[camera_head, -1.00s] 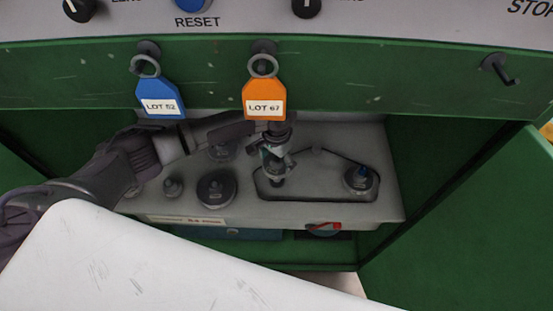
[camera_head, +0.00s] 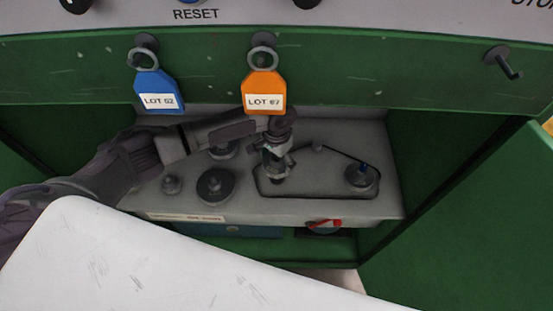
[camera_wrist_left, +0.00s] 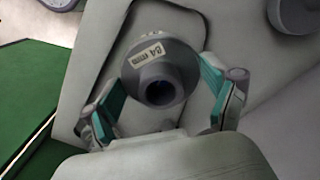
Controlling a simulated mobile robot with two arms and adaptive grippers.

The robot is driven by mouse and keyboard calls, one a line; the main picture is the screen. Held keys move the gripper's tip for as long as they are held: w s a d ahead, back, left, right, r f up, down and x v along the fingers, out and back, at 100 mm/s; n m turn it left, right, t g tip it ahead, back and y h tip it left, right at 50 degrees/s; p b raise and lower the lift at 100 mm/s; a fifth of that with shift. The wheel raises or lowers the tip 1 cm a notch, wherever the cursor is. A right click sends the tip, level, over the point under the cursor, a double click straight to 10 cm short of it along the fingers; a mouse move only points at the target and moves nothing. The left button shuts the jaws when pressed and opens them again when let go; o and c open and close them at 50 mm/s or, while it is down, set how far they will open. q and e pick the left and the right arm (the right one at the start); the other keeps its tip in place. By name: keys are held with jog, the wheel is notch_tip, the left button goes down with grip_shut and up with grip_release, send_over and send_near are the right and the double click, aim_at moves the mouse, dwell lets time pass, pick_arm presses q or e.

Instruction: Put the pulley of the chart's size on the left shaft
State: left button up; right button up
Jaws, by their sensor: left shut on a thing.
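My left gripper (camera_head: 277,168) is over the left end of the belt loop on the grey machine bed (camera_head: 330,208). In the left wrist view, its two teal-padded fingers (camera_wrist_left: 162,88) are shut on a grey pulley (camera_wrist_left: 148,68) with a white label that seems to read 84 mm. The pulley's bore looks dark; I cannot tell whether a shaft is inside. The left shaft is hidden beneath the gripper. A black belt (camera_head: 338,153) runs from there around the right pulley (camera_head: 361,178). My right gripper is not in view. No chart is legible.
Blue (camera_head: 155,90) and orange (camera_head: 263,92) tags hang in front. A red-and-white knob (camera_head: 325,226) is below. A green door (camera_head: 470,220) stands right.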

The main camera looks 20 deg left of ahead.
pick_arm(q)
jog(key=shift+f, duration=0.25)
jog(key=shift+f, duration=1.15)
jog(key=shift+f+b, duration=0.35)
jog(key=shift+b, duration=0.1)
jog(key=shift+f+b, duration=0.35)
jog(key=shift+f, duration=0.4)
jog(key=shift+f, duration=0.1)
jog(key=o, duration=1.2)
